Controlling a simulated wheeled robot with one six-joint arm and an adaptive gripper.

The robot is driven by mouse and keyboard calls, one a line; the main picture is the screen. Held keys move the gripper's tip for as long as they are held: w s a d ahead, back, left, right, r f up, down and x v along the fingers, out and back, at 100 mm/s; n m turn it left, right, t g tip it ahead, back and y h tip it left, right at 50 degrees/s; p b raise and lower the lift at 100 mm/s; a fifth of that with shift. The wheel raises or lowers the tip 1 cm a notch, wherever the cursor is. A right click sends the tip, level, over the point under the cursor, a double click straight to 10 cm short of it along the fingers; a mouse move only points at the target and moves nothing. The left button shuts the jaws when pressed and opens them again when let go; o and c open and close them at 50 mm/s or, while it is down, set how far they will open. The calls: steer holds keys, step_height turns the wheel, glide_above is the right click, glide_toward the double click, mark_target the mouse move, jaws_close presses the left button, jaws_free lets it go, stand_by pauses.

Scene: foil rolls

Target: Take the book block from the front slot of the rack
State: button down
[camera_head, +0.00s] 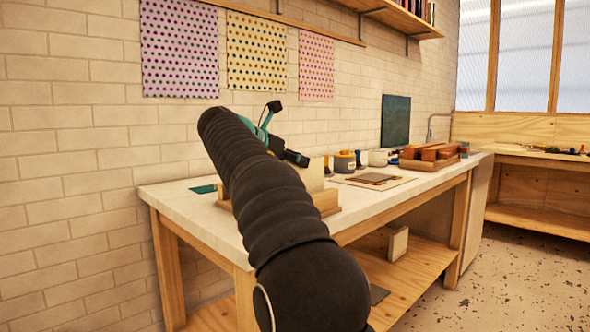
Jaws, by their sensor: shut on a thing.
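A low wooden rack (326,202) stands on the white worktop, partly hidden behind my black-sleeved arm. A pale cream book block (314,176) stands upright at the rack. My gripper (293,157) is at the top of this block, shut on it. The arm hides most of the jaws, the rack's slots and the left part of the block. I cannot tell which slot the block is in, or whether its bottom edge is clear of the rack.
On the worktop (358,213) to the right are a board with a flat dark sheet (374,178), several small pots, and a tray of reddish-brown blocks (430,155). A teal mat (203,189) lies at left. A pale block (398,244) stands on the lower shelf. Brick wall behind.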

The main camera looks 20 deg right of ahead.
steer(key=shift+w+r, duration=0.15)
steer(key=shift+r, duration=3.6)
